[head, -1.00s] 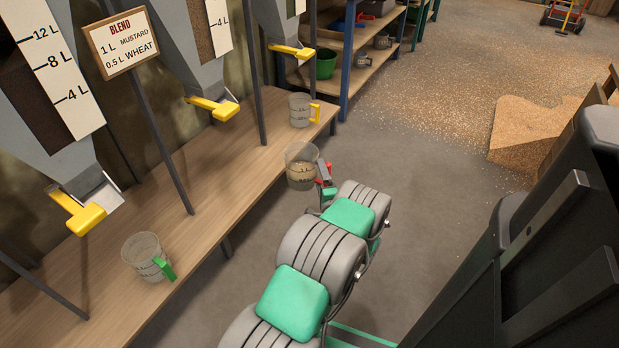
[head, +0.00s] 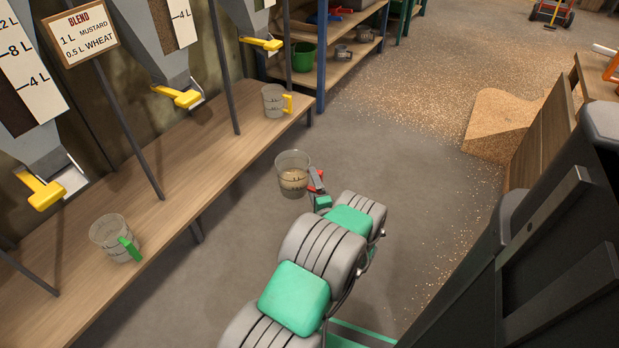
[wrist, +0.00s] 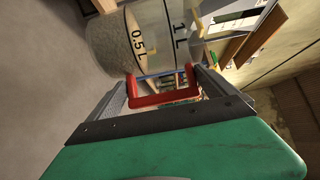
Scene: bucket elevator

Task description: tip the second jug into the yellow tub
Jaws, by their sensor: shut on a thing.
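A clear jug (head: 293,178) with a red handle hangs upright in my gripper (head: 318,186), beyond the bench edge over the floor. It holds pale tan grain in its lower part. In the wrist view the jug (wrist: 137,42) shows marks for 0.5 L and 1 L, with the grain near the 0.5 L mark. My gripper (wrist: 163,86) is shut on its red handle (wrist: 166,97). No yellow tub can be made out in either view.
A green-handled jug (head: 115,238) and a yellow-handled jug (head: 274,101) stand on the wooden bench (head: 190,165) under hoppers with yellow levers. A shelf (head: 345,75) holds a green bucket (head: 303,57). A grain heap (head: 500,122) lies on the right. Floor between is open.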

